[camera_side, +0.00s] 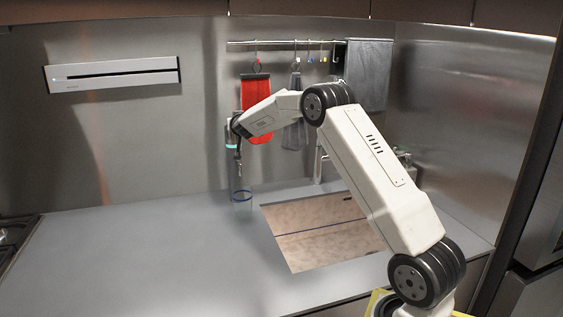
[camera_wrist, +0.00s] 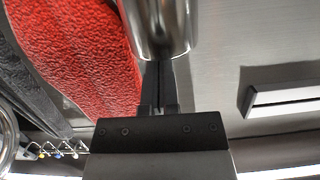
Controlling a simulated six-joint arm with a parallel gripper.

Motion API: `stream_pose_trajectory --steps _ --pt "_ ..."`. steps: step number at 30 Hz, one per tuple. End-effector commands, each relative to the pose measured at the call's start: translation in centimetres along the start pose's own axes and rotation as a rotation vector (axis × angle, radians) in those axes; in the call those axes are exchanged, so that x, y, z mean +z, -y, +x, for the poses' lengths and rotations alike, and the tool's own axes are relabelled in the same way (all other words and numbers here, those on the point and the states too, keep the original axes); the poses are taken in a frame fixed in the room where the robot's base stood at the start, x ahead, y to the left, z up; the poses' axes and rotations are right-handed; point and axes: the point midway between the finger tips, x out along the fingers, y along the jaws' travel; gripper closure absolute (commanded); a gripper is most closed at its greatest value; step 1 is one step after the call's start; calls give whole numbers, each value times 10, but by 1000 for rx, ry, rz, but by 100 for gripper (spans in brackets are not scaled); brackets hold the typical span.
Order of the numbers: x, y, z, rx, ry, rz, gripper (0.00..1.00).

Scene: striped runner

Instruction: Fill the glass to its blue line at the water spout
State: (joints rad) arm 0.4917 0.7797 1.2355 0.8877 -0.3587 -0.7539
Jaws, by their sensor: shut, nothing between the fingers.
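The clear glass (camera_side: 242,203) stands upright on the grey counter, with its blue line (camera_side: 242,192) near the top. I cannot tell how much water is in it. Above it, by the back wall, is a metal cylinder with a pale teal band (camera_side: 231,146), which looks like the water spout. A shiny metal cylinder also fills the top middle of the wrist view (camera_wrist: 162,30). My gripper (camera_side: 238,156) is beside the cylinder and above the glass. In the wrist view my gripper (camera_wrist: 160,75) is shut and empty, its fingertips partly hidden at the cylinder's lower rim; contact is unclear.
A red cloth (camera_side: 255,98), a dark glove (camera_side: 295,125) and a grey towel (camera_side: 368,75) hang from the rail right of the spout. The sink area (camera_side: 320,235) lies right of the glass, with a faucet (camera_side: 318,165) behind. The counter left of the glass is clear.

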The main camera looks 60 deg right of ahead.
Motion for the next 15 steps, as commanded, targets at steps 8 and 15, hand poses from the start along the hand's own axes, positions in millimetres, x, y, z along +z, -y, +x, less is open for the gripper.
stream_pose_trajectory --steps 8,15 --pt "19 -1 4 2 2 -1 100" --pt "25 -1 5 1 10 -2 100"
